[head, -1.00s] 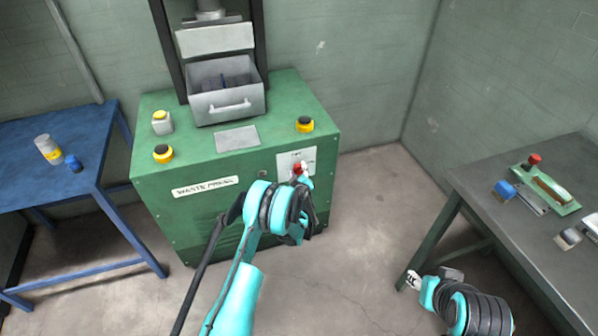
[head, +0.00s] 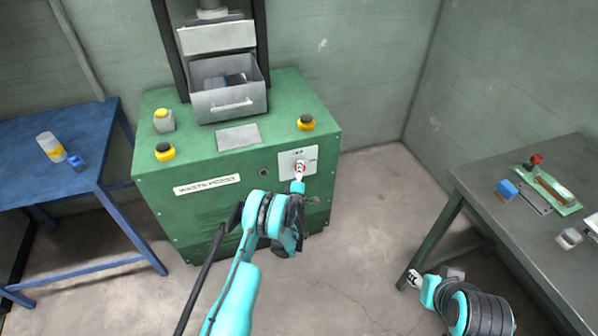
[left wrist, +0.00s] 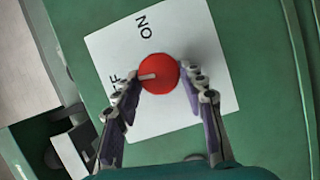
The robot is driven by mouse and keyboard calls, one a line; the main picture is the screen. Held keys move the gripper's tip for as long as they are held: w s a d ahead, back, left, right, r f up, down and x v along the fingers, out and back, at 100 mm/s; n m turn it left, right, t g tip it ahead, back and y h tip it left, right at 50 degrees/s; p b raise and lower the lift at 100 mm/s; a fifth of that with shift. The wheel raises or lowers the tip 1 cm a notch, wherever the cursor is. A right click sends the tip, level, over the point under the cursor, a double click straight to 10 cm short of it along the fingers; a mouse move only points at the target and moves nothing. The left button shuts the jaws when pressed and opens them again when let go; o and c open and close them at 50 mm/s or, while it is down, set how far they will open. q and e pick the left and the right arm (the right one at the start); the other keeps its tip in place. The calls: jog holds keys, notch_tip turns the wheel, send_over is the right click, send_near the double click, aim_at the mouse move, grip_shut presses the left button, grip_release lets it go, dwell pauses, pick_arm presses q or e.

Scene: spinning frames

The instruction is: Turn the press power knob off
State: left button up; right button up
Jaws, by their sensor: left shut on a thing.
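The red press power knob (left wrist: 159,73) sits on a white label plate (left wrist: 190,30) on the front of the green press. In the left wrist view its pale pointer mark points left, toward the OFF side; ON is printed above. A finger partly covers the OFF word. My left gripper (left wrist: 158,88) has a finger on each side of the knob and is shut on it. In the head view the left gripper (head: 299,172) covers most of the knob. My right gripper (head: 413,279) hangs by the right table's leg, too small to read.
The green press (head: 215,208) has yellow-ringed buttons and a grey drawer (head: 230,103) on top. A blue table (head: 75,120) with a bottle stands left. A grey table (head: 520,240) with tools stands right. The floor between press and right table is free.

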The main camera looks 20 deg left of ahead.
aim_at(299, 154)
pick_arm(q)
jog(key=shift+n, duration=0.3)
jog(key=o, duration=1.2)
jog(key=shift+c, duration=0.2)
jog(key=o, duration=0.3)
jog(key=r, duration=0.5)
jog(key=shift+w+a+r, duration=0.15)
jog(key=shift+w+r, duration=0.15)
jog(key=r, duration=0.3)
jog(key=d+r, duration=0.1)
jog(key=shift+s+r, duration=0.15)
jog(key=shift+s, duration=0.15)
jog(key=c, duration=0.3)
jog(key=shift+w, duration=0.1)
jog(key=shift+a, duration=0.25)
